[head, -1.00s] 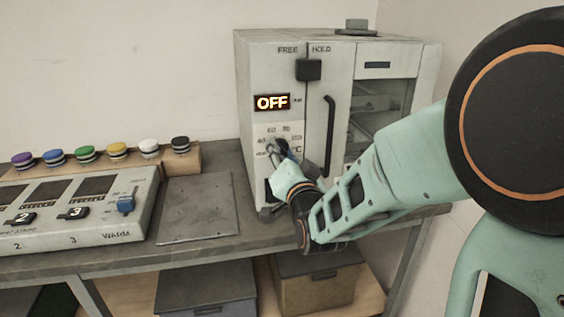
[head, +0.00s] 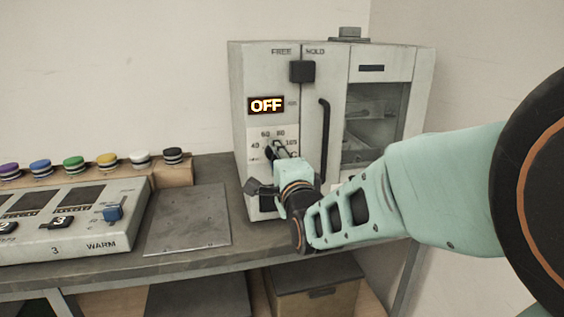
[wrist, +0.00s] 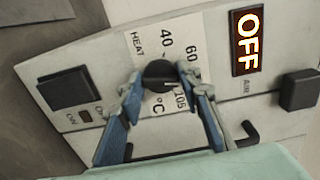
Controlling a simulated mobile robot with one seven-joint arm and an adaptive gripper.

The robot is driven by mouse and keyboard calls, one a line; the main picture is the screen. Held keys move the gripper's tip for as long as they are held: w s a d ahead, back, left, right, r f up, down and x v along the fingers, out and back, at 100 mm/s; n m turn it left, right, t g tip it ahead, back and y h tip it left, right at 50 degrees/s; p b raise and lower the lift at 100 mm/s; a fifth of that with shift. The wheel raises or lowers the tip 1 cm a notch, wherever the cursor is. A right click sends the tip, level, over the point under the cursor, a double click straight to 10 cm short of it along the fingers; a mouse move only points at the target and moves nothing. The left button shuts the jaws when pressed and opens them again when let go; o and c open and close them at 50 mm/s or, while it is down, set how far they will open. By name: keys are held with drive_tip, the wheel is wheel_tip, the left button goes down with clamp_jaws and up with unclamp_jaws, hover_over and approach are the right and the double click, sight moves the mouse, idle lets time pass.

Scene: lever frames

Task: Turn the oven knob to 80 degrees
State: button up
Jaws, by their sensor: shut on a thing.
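The oven (head: 336,75) is a pale grey cabinet at the back right of the bench. Its black round knob (wrist: 160,74) sits on a white dial plate (head: 258,134) marked 40, 60, 80 and 105. My gripper (head: 277,150) reaches the knob from the front right. In the wrist view my gripper (wrist: 165,86) has its two blue-padded fingers shut on the knob, one on each side. The display (head: 266,105) reads OFF, also in the wrist view (wrist: 248,40). The fingers partly cover the dial, and I cannot tell where the knob points.
A black FREE/HOLD slider (head: 302,71) and a vertical door handle (head: 325,140) are near the dial. A heater panel with sliders (head: 75,222) and several coloured-topped jars (head: 107,160) stand left. A flat metal plate (head: 188,220) lies between.

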drive_tip(key=shift+m, duration=0.7)
drive_tip(key=o, duration=1.1)
drive_tip(key=shift+o, duration=0.2)
